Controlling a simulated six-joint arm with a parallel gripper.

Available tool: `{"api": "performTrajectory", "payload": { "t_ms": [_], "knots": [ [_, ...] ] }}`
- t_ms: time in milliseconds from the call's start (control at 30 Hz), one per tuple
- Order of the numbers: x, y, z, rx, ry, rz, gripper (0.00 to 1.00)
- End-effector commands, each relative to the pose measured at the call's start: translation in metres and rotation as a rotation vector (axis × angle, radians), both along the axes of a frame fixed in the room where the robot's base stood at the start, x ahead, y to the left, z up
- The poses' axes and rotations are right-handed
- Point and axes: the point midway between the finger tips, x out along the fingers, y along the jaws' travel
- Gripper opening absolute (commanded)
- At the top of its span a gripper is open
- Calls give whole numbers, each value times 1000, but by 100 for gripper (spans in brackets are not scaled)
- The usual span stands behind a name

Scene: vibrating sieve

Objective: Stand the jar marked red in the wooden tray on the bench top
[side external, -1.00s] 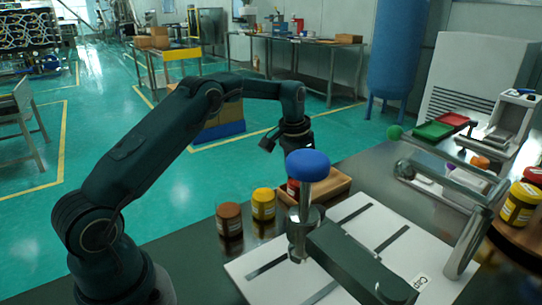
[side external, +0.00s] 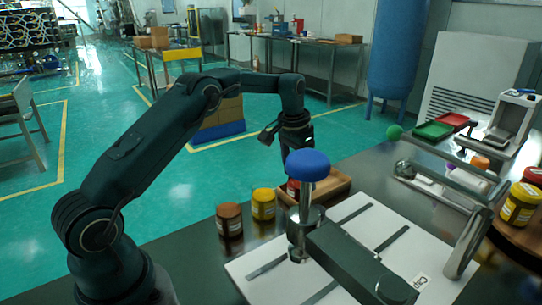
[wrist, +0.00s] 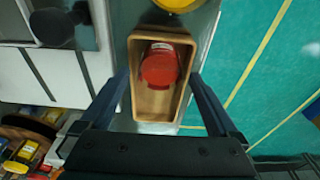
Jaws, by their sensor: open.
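In the side view the red jar (side external: 292,188) shows only in part, behind the blue knob. The tray (side external: 338,184) lies on the bench top. My gripper (wrist: 160,78) is open above the tray. Its two fingers are apart on either side of the jar, and nothing is held between them. In the side view the fingertips are hidden behind the knob.
A brown-lidded jar (side external: 229,219) and a yellow jar (side external: 263,204) stand left of the tray. The blue knob (side external: 308,165) on a metal post rises close in front of it.

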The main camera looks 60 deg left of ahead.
Motion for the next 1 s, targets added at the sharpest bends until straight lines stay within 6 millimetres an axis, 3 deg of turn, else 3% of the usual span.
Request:
{"api": "performTrajectory", "payload": {
  "t_ms": [200,367,1000],
  "knots": [
    [-6,1,50,3,-8,1,96],
    [-11,1,77,3,-6,1,96],
    [-17,-2,107,2,-5,0,96]
  ]
}}
